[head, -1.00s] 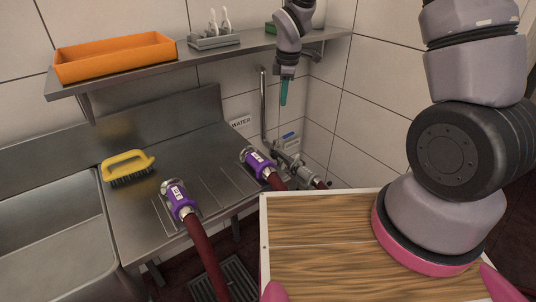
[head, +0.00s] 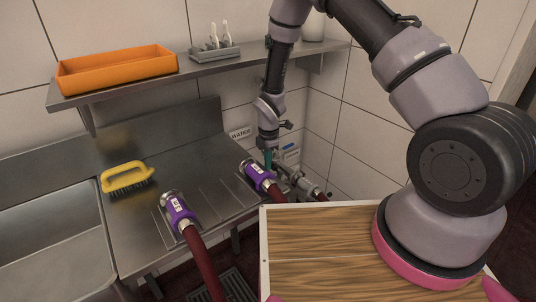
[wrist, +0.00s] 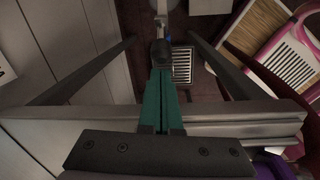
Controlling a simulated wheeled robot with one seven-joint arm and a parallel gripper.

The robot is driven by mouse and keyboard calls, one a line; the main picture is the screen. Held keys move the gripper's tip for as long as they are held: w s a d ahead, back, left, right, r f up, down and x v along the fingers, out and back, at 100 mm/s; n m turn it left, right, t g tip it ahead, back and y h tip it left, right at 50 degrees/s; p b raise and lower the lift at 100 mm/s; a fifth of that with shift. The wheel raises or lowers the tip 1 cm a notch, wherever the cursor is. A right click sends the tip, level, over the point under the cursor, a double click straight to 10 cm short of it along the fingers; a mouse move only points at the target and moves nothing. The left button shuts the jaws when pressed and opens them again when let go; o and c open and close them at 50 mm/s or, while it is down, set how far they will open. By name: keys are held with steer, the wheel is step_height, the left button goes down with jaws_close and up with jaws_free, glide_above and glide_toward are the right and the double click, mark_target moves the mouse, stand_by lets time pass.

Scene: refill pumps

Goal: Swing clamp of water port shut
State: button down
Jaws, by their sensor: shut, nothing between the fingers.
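The water port (head: 286,173) is a silver fitting low on the wall by the corner, below the WATER label (head: 240,133). Its clamp is too small and too covered by my arm to make out its position. My gripper (head: 268,158) points down just in front of the port. Its green fingers are pressed together, with nothing between them. In the wrist view the shut fingers (wrist: 160,98) point at a dark knob-like part (wrist: 160,52) on a grey pipe. I cannot tell whether they touch it.
Two purple-collared hoses (head: 258,174) (head: 177,209) lie on the steel counter (head: 210,190). A yellow brush (head: 127,179) is on the left. Above is a shelf (head: 200,68) with an orange tray (head: 118,70). A wooden-topped board (head: 320,240) is at front right.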

steer(key=shift+f, duration=0.6)
steer(key=shift+w+d, duration=0.1)
steer(key=shift+w, duration=0.05)
